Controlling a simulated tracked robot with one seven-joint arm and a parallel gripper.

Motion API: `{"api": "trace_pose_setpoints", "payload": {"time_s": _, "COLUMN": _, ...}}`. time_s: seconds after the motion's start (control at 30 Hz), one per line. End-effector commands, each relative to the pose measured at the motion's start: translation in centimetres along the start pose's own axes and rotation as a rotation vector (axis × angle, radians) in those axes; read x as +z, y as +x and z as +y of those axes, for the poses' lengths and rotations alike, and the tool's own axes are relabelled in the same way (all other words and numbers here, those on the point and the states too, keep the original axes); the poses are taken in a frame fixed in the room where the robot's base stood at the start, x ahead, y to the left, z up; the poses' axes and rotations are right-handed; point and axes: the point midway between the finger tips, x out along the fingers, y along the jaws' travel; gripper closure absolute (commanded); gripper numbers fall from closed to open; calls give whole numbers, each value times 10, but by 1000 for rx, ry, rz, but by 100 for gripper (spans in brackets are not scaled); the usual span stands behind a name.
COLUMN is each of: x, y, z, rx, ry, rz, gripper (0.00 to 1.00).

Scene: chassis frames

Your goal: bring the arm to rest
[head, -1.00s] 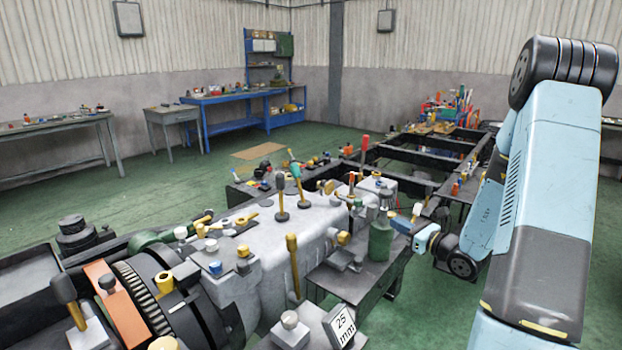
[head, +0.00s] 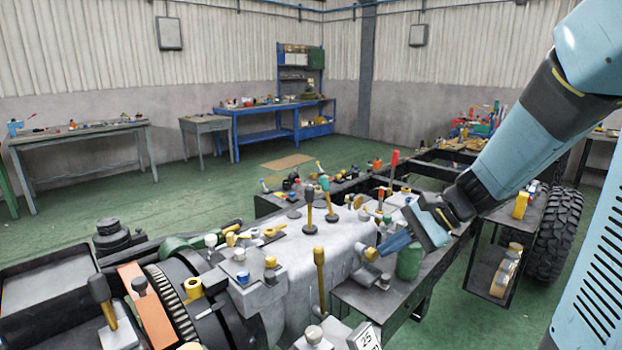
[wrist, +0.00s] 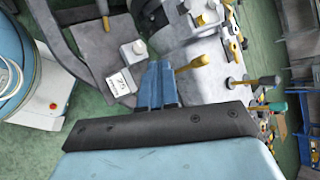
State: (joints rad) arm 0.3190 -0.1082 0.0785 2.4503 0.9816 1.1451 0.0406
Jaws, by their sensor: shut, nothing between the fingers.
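My arm comes in from the upper right of the head view, light blue with dark joints. My gripper (head: 388,246) points down and left over the near side of the grey gearbox housing (head: 335,243). It is beside a green cylinder (head: 409,264), which it partly overlaps in the picture. In the wrist view my gripper (wrist: 158,72) has its two blue fingers together with nothing between them. Beyond them lie a block marked 25 mm (wrist: 120,83) and a yellow-handled lever (wrist: 195,64). I cannot tell the gap between the fingertips and the parts below.
The gearbox top carries several upright levers, including a black-knobbed one (head: 309,213). A dark chassis frame (head: 440,168) runs to the back right, with a tyre (head: 558,235) beside it. A blue workbench (head: 262,112) stands at the back. Green floor is free at the left.

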Motion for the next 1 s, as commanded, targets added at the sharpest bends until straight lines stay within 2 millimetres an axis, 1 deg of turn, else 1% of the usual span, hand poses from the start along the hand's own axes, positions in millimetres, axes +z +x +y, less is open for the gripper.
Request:
{"api": "trace_pose_setpoints", "payload": {"time_s": 0.03, "x": 10, "y": -4, "z": 4, "rx": 40, "ry": -61, "rz": 28, "gripper": 100}}
{"api": "trace_pose_setpoints", "payload": {"time_s": 0.1, "x": 20, "y": -9, "z": 12, "rx": 100, "ry": -142, "rz": 70, "gripper": 100}}
{"api": "trace_pose_setpoints", "payload": {"time_s": 0.27, "x": 40, "y": -25, "z": 29, "rx": 231, "ry": -328, "rz": 170, "gripper": 100}}
{"api": "trace_pose_setpoints", "payload": {"time_s": 0.4, "x": 53, "y": -43, "z": 42, "rx": 334, "ry": -490, "rz": 269, "gripper": 100}}
{"api": "trace_pose_setpoints", "payload": {"time_s": 0.6, "x": 68, "y": -75, "z": 55, "rx": 468, "ry": -717, "rz": 422, "gripper": 100}}
{"api": "trace_pose_setpoints", "payload": {"time_s": 0.8, "x": 79, "y": -107, "z": 62, "rx": 573, "ry": -909, "rz": 573, "gripper": 100}}
{"api": "trace_pose_setpoints", "payload": {"time_s": 0.9, "x": 83, "y": -119, "z": 64, "rx": 607, "ry": -972, "rz": 625, "gripper": 100}}
{"api": "trace_pose_setpoints", "payload": {"time_s": 1.0, "x": 85, "y": -126, "z": 65, "rx": 626, "ry": -1008, "rz": 657, "gripper": 100}}
